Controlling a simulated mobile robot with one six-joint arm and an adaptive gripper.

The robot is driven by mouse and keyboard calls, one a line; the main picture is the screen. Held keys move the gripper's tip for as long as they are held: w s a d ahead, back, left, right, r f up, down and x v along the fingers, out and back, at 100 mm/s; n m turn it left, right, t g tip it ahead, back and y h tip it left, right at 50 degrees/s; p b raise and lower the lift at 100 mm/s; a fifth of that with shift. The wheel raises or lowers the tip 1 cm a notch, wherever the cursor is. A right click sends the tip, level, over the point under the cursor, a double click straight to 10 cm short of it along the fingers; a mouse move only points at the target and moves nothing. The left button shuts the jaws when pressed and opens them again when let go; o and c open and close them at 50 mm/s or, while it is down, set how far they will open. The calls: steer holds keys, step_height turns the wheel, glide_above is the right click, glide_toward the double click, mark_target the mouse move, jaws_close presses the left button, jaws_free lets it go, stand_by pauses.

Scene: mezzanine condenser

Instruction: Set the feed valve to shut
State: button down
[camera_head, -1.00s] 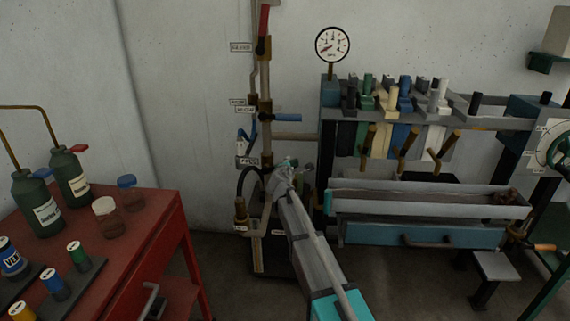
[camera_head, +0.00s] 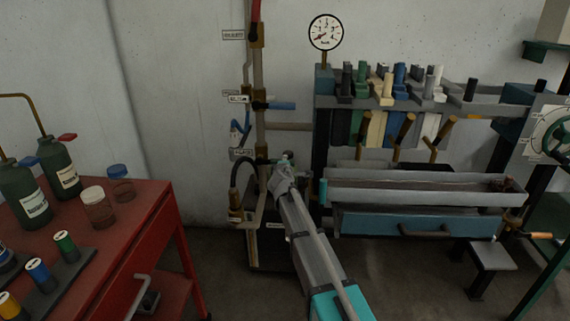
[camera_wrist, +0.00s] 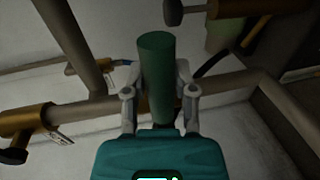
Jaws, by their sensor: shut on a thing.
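My gripper (camera_wrist: 162,78) is shut on a green cylindrical handle (camera_wrist: 157,45) in the wrist view, one finger on each side. The handle's far end sticks out past the fingertips. In the head view my gripper (camera_head: 284,168) is at the lower part of the upright pipe (camera_head: 259,130), and a small green end shows at its tip. A small label (camera_head: 242,154) is beside the pipe near this height, too blurred to read surely. The valve body is mostly hidden behind my gripper in the head view.
A rack with coloured blocks (camera_head: 390,90) and a long trough (camera_head: 420,190) are to the right. A red cart (camera_head: 150,225) with bottles stands left. A gauge (camera_head: 326,32) is above.

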steer(key=shift+c, duration=2)
jaws_free()
steer(key=shift+f, duration=0.1)
